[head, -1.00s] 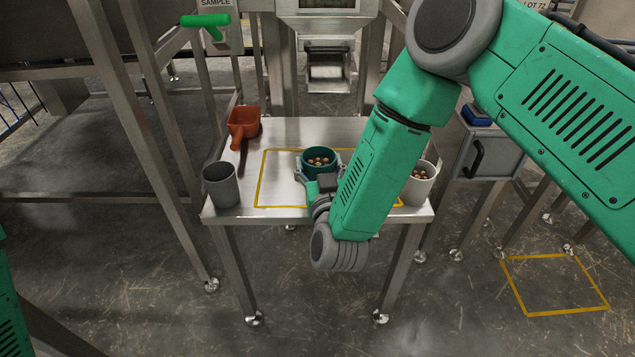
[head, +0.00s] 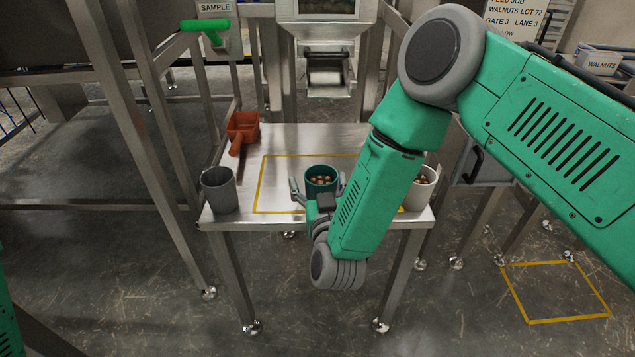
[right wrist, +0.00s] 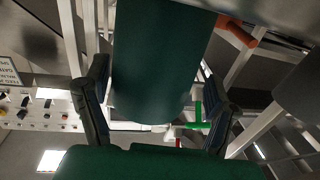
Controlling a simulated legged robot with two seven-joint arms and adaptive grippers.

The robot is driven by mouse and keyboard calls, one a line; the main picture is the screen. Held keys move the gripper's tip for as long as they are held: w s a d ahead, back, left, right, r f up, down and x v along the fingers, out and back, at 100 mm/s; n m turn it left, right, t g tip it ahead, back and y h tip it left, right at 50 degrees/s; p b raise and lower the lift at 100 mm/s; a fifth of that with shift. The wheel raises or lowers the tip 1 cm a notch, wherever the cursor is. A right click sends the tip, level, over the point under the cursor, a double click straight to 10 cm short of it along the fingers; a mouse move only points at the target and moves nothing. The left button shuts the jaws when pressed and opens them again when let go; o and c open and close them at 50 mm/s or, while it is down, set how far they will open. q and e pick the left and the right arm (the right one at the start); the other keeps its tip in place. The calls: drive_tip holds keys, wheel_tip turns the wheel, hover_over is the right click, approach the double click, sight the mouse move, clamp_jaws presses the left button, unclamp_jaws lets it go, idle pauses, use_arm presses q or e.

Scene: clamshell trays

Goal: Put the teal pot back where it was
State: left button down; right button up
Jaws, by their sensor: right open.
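The teal pot (head: 321,187) stands upright on the steel table, inside the yellow outline, with several round brown pieces in it. My right gripper (head: 318,192) is open around it, one finger on each side. In the right wrist view the pot's dark teal wall (right wrist: 162,65) fills the middle between the spread fingers, with a gap showing on both sides. My right forearm hides the right part of the outline. My left gripper is out of view.
A grey cup (head: 219,191) stands at the table's left edge, and an orange scoop (head: 242,127) lies behind it. A pale cup (head: 420,188) with brown pieces stands on the right, partly behind my forearm. The table (head: 300,137) is clear behind the pot.

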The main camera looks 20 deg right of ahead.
drive_tip(key=s+a+p, duration=0.1)
drive_tip(key=s+p, duration=0.1)
drive_tip(key=s, duration=1)
drive_tip(key=shift+a, duration=0.3)
drive_tip(key=shift+d, duration=0.1)
drive_tip(key=s+d+f+n+g+y, duration=0.2)
drive_tip(key=s+d+f+g, duration=0.8)
drive_tip(key=s+f+g, duration=0.4)
drive_tip(key=s+d+f+g, duration=0.1)
drive_tip(key=s+d+g, duration=0.2)
drive_tip(key=s, duration=0.7)
drive_tip(key=shift+s+f+y, duration=0.3)
drive_tip(key=shift+f, duration=0.05)
